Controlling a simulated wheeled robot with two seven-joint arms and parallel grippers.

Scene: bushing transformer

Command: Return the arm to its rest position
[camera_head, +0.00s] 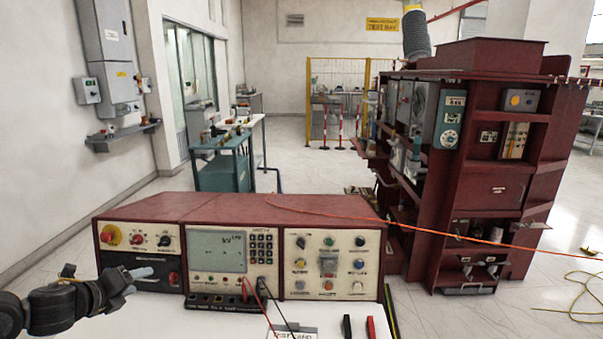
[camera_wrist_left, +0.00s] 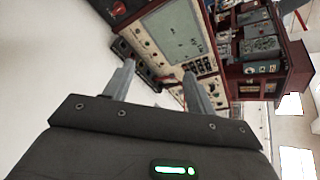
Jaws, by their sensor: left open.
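My left arm (camera_head: 50,308) comes in from the lower left in the head view. My left gripper (camera_head: 146,272) is in front of the left end of the red test console (camera_head: 180,205). In the left wrist view my left gripper (camera_wrist_left: 160,88) has its two fingers spread apart with nothing between them. The console's panel (camera_wrist_left: 168,35) shows beyond the fingertips, tilted in that view. I cannot tell whether the gripper touches the console. My right arm and gripper are not in view.
A white table top (camera_head: 150,315) lies under the console, with red and black probes (camera_head: 371,328) at its front. A tall red cabinet (camera_head: 480,180) stands at the right. An orange cable (camera_head: 430,231) runs from the console top toward the right. A teal cart (camera_head: 222,170) stands behind.

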